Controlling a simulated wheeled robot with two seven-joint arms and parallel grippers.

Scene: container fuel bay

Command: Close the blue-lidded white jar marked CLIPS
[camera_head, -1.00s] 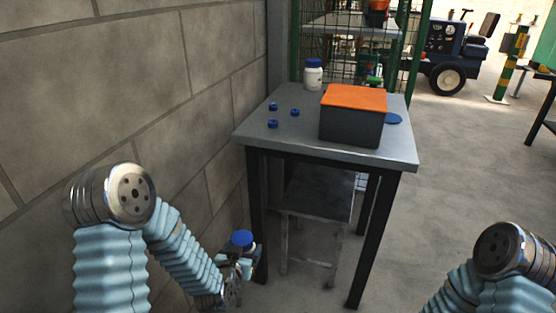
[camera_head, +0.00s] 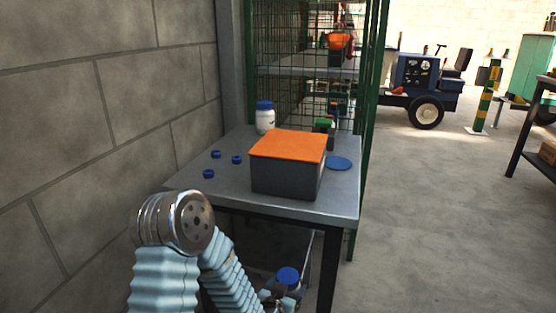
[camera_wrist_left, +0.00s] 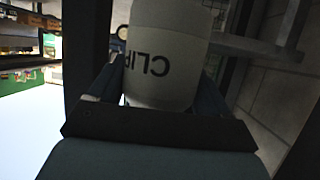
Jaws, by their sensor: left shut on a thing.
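The white jar marked CLIPS (camera_wrist_left: 158,62) is between the fingers of my left gripper (camera_wrist_left: 160,92) in the left wrist view, its lettering upside down there. My left gripper (camera_head: 278,299) is shut on it, low in front of the table in the head view. From above, the jar's blue lid (camera_head: 288,275) shows on top; I cannot tell how tightly it sits. A second white jar with a blue lid (camera_head: 265,118) stands at the back of the table. My right gripper is not in view.
The grey table (camera_head: 335,205) carries a dark box with an orange top (camera_head: 287,165), a flat blue disc (camera_head: 339,163) and three small blue caps (camera_head: 216,154). A block wall (camera_head: 90,130) is close on the left. A green mesh cage (camera_head: 300,95) stands behind. Open floor (camera_head: 430,220) lies right.

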